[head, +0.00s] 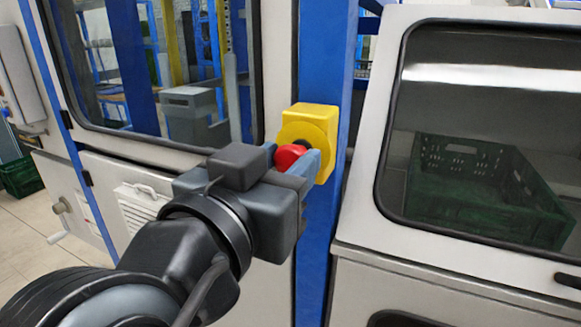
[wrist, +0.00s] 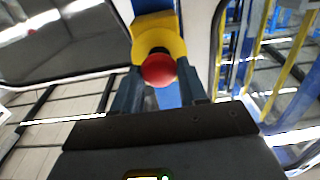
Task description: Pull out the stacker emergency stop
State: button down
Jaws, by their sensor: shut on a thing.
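The stacker emergency stop is a red mushroom button (head: 289,156) on a yellow box (head: 317,112) fixed to a blue post (head: 320,230). My gripper (head: 292,160) reaches it from the left in the head view, and its blue-grey fingers are shut on the red button, one on each side. In the wrist view the red button (wrist: 159,70) sits between the two fingertips, in front of the yellow box (wrist: 155,30). The button's back and the finger contact are partly hidden, so I cannot tell whether it is pressed in or out.
A white machine panel with a window (head: 150,75) stands left of the post. On the right is a sloped window with a green crate (head: 480,185) behind it. A crank handle (head: 60,215) sticks out at the lower left.

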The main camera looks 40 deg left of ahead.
jog(key=c, duration=0.7)
grip_release()
jog(key=shift+s, duration=0.1)
jog(key=b+v, duration=0.1)
jog(key=v, duration=0.6)
jog(key=shift+s+b, duration=0.35)
jog(key=shift+b, duration=0.05)
